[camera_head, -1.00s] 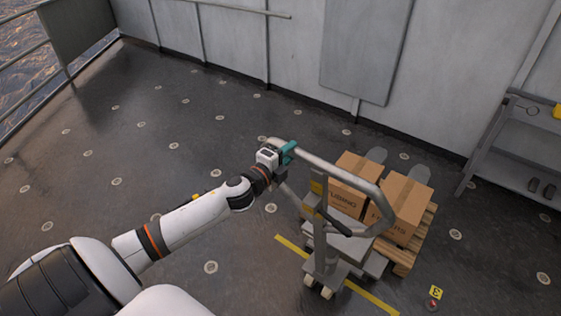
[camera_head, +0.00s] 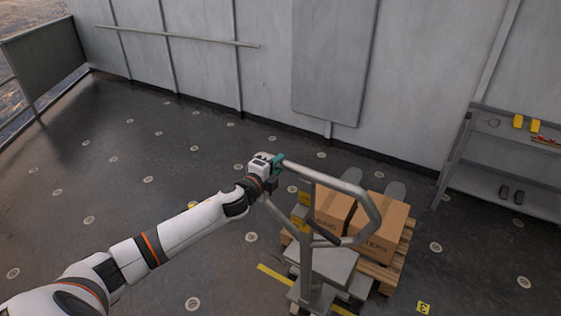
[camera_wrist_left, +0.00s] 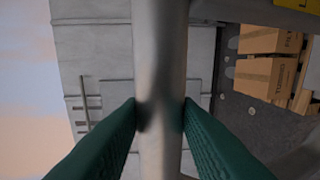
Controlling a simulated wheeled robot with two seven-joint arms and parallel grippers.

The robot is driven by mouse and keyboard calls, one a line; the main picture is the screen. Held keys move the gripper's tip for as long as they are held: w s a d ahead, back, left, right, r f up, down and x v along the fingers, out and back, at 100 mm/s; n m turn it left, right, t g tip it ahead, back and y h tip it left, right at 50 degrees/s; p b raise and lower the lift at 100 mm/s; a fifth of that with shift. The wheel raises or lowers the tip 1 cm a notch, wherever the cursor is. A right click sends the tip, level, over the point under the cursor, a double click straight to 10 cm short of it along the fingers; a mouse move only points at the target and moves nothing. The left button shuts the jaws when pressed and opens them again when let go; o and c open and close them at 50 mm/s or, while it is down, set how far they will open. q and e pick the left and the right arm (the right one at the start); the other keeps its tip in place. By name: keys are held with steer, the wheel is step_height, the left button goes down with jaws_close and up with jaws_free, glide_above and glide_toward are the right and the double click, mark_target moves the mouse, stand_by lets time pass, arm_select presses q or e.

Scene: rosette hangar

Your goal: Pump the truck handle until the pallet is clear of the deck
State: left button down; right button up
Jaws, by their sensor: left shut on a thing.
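The pallet truck stands right of centre in the head view, with its looped grey handle (camera_head: 375,207) standing upright above its body (camera_head: 330,262). My left gripper (camera_head: 276,163) is shut on the upper left end of the handle loop. In the left wrist view the grey handle bar (camera_wrist_left: 162,70) runs between my two green fingers (camera_wrist_left: 160,125). A wooden pallet (camera_head: 384,273) bears two cardboard boxes (camera_head: 379,230) behind the truck's body. The gap between pallet and deck is too hidden to judge. My right gripper is not in view.
A grey shelf rack (camera_head: 505,160) with yellow items stands at the right against the wall. A yellow line (camera_head: 274,275) and a yellow floor marker (camera_head: 423,307) lie near the truck. The deck (camera_head: 130,215) to the left is open, up to a railing.

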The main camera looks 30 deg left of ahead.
arm_select(q)
steer(key=shift+w+d+r, duration=0.1)
steer(key=shift+w+r, duration=0.1)
steer(key=shift+w, duration=0.45)
steer(key=shift+w+r, duration=0.15)
steer(key=shift+w, duration=0.45)
steer(key=shift+w+r, duration=0.2)
steer(key=shift+w, duration=2.3)
steer(key=c, duration=1.2)
jaws_free()
steer(key=shift+s+d, duration=0.1)
steer(key=shift+s, duration=0.05)
steer(key=shift+c, duration=0.2)
steer(key=o, duration=0.6)
steer(key=shift+s+d+r, duration=0.1)
steer(key=shift+s, duration=0.05)
steer(key=shift+o, duration=0.2)
steer(key=shift+f, duration=0.2)
